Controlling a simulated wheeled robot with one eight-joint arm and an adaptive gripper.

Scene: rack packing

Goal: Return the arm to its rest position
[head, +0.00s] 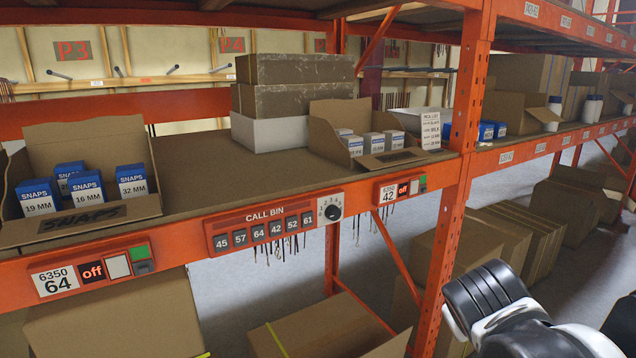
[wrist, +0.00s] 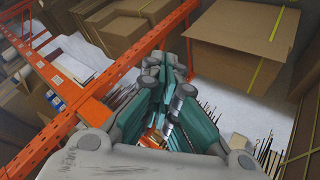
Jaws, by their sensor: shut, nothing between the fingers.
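My gripper (wrist: 172,85) shows in the wrist view with its two teal-padded fingers closed together and nothing held between them. It points out over the floor, beside the orange rack beam (wrist: 100,95). In the head view only a part of my arm shows at the lower right, in front of the rack; the fingers are out of that frame. My arm there is clear of the shelf and its goods.
An orange rack upright (head: 463,150) stands close to my arm. The shelf holds an open box (head: 85,140) of SNAPS packs, stacked brown boxes (head: 292,85) and another open carton (head: 330,125). Large cartons (head: 325,325) sit below.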

